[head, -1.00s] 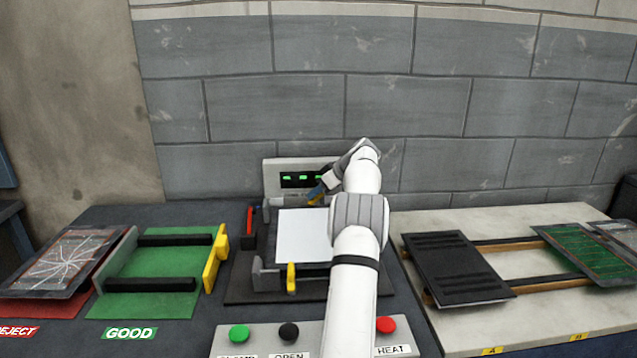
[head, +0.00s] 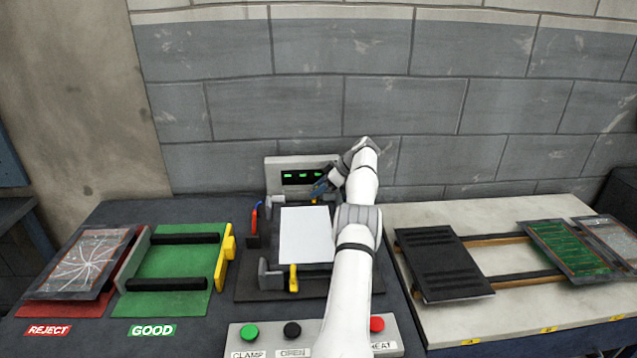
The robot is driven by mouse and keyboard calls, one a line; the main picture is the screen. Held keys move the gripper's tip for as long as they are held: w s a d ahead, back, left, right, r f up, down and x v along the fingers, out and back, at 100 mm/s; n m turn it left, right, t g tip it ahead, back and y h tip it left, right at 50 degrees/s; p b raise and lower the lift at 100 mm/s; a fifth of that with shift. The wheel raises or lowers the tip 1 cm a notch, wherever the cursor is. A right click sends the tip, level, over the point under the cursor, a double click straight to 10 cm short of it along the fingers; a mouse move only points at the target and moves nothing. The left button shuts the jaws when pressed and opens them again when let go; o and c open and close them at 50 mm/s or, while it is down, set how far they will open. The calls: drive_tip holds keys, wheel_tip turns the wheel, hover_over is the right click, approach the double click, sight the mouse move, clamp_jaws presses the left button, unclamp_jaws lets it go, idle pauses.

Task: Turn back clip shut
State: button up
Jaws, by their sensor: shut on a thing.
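My gripper (head: 319,189) is at the back edge of the clamp fixture (head: 245,288), shown small and partly turned away. Its blue fingertips are shut on the back clip (head: 313,201), of which only a small yellow bit shows under them. The clip's exact angle is hidden by the fingers and wrist. A white sheet-like board (head: 305,236) lies in the fixture, its right side partly covered by my arm. The yellow front clip (head: 293,277) stands at the fixture's front edge, apart from my gripper.
A panel with green lights (head: 302,177) stands behind the fixture. A red and blue post (head: 255,217) is at its left. A button box (head: 270,332) is in front. The green GOOD rack (head: 170,262) is left, and a black slab (head: 443,265) lies on rails to the right.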

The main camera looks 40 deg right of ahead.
idle(0.4)
drive_tip(key=o, duration=1)
drive_tip(key=p+v, duration=0.3)
drive_tip(key=v, duration=0.4)
drive_tip(key=shift+w+a+r, duration=0.1)
drive_tip(key=shift+r, duration=0.1)
drive_tip(key=shift+r+p, duration=0.1)
drive_tip(key=shift+p, duration=0.25)
drive_tip(key=shift+s+d, duration=0.2)
drive_tip(key=shift+s, duration=0.1)
drive_tip(key=shift+c, duration=0.5)
